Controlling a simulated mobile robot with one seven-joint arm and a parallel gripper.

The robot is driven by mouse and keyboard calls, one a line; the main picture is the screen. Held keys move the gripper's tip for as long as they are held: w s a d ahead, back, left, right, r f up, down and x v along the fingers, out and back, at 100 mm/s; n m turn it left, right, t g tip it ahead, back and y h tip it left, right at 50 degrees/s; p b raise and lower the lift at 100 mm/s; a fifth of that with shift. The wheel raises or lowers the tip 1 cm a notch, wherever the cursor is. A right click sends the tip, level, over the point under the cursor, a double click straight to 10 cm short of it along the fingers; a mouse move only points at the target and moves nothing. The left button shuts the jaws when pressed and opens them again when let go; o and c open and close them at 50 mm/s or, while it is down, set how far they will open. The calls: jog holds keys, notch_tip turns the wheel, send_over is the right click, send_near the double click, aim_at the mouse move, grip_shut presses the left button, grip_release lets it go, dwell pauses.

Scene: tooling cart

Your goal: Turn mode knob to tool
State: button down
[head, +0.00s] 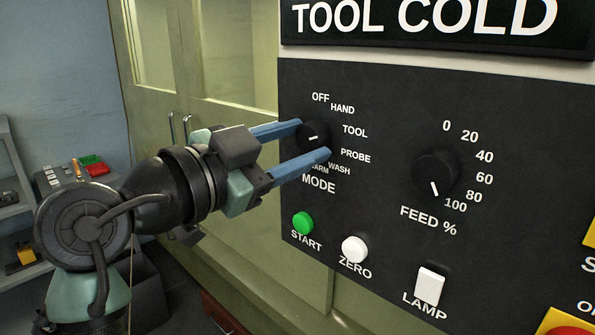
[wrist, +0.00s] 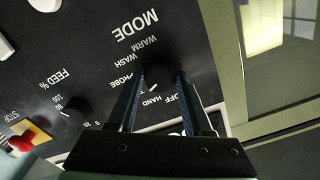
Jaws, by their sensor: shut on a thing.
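The mode knob (head: 312,137) is a round black dial on the dark panel, and it also shows in the wrist view (wrist: 160,80). The labels OFF, HAND, TOOL, PROBE, WASH and WARM ring it. Its white pointer mark faces right in the head view, roughly toward the TOOL label (head: 355,131). In the wrist view the TOOL label is hidden, apparently by a finger. My gripper (head: 315,138) has its two blue fingers on either side of the knob and is shut on it. The fingertips also show in the wrist view (wrist: 160,71).
Right of the knob is the FEED % knob (head: 436,173), pointing near 100. Below are the green START button (head: 303,223), white ZERO button (head: 354,249) and white LAMP switch (head: 430,285). Above is a TOOL COLD sign (head: 425,20). A red stop button (wrist: 22,142) is at the panel's far side.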

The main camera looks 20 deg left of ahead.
jog(key=shift+m+b, duration=0.5)
jog(key=shift+c, duration=1.6)
grip_release()
jog(key=b+v, duration=0.3)
jog(key=v, duration=1)
jog(key=shift+r, duration=0.1)
